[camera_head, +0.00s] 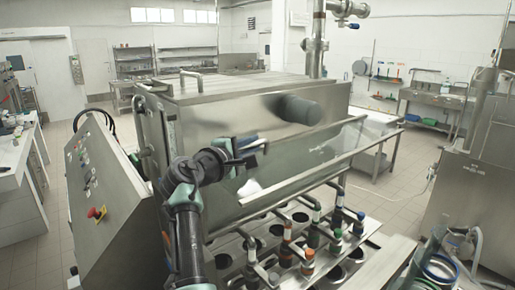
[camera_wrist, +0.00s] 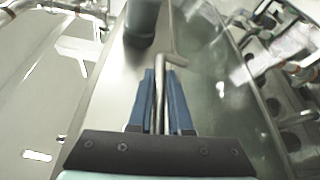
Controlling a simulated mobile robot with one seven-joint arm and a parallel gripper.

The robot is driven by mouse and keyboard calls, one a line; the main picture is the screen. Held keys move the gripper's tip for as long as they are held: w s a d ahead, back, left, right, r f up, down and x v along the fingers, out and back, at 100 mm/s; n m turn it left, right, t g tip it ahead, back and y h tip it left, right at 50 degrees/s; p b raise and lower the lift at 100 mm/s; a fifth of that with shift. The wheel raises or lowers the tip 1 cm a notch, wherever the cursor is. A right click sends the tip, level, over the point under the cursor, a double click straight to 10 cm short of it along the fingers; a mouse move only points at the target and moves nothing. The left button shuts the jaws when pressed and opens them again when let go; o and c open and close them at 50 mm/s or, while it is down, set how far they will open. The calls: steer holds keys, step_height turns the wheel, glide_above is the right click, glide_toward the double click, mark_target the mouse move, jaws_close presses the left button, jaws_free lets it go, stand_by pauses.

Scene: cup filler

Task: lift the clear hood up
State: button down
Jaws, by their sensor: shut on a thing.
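The clear hood (camera_head: 325,152) is a see-through panel on the front of the steel filling machine, with a long metal bar along its lower edge. It slopes out over the filling plate. My gripper (camera_head: 258,150) is at the hood's left part in the head view. In the wrist view, the blue fingers of my gripper (camera_wrist: 161,95) are shut on a thin metal handle rod (camera_wrist: 160,65), which runs on beyond the fingertips and bends. My arm hides the hood's left end in the head view.
Below the hood is a steel plate (camera_head: 222,245) with round holes and several upright nozzles with coloured bands (camera_head: 287,245). A control panel with a red button (camera_head: 96,214) stands at left. A steel table (camera_head: 378,150) stands behind at right.

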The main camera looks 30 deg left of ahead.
steer(key=shift+a+r, duration=0.3)
steer(key=shift+a, duration=0.15)
steer(key=c, duration=0.8)
jaws_free()
steer(key=shift+w+f, duration=0.1)
steer(key=shift+f, duration=0.1)
steer(key=shift+c, duration=0.2)
steer(key=shift+d, duration=0.1)
steer(key=shift+s+b, duration=0.3)
steer(key=shift+s, duration=0.25)
steer(key=s+r+b, duration=0.1)
steer(key=s+b, duration=0.4)
steer(key=s, duration=0.6)
steer(key=shift+s+d, duration=0.4)
steer(key=shift+d, duration=0.05)
steer(key=shift+r, duration=0.1)
